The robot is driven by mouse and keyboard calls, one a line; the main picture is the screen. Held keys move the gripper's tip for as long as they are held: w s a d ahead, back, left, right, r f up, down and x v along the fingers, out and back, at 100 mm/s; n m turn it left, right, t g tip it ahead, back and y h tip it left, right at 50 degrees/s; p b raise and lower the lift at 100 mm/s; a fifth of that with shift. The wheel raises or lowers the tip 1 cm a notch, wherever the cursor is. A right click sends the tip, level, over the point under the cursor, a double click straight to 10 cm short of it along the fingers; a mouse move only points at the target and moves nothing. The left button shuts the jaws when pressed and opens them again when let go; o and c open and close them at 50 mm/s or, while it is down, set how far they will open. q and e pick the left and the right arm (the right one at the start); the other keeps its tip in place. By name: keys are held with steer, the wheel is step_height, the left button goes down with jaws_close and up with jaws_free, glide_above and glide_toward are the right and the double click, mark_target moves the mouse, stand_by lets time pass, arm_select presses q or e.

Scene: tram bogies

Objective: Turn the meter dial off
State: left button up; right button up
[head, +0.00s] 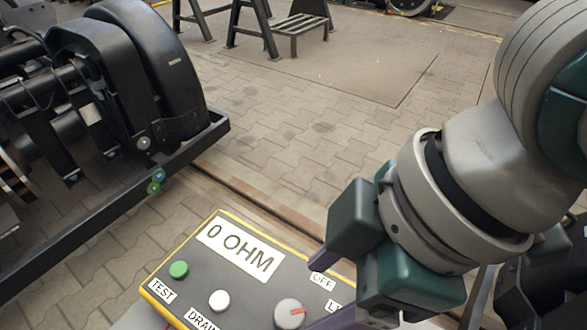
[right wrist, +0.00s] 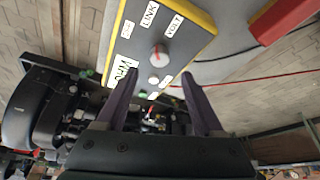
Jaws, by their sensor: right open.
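The meter (head: 215,290) is a dark box with a yellow edge at the bottom of the head view; it also shows in the right wrist view (right wrist: 198,48). Its display reads "0 OHM" (head: 240,250). Its round grey dial (head: 289,314) has a red mark that appears to point towards the "L..." label, which reads LINK in the wrist view; OFF (head: 322,281) is beside that. My right gripper (head: 328,290) is open above the meter. In the wrist view its fingertips (right wrist: 159,77) lie either side of the dial's line, apparently not touching it. My left gripper is not in view.
The meter has a green TEST button (head: 179,269) and a white DRAIN button (head: 219,300). A black bogie (head: 120,90) stands at the left. A red object (right wrist: 287,20) and red cable lie beside the meter.

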mark_target(290, 314)
steer(key=b+x, duration=0.2)
steer(key=x, duration=0.4)
steer(key=shift+a+f, duration=0.1)
steer(key=shift+f, duration=0.15)
jaws_close()
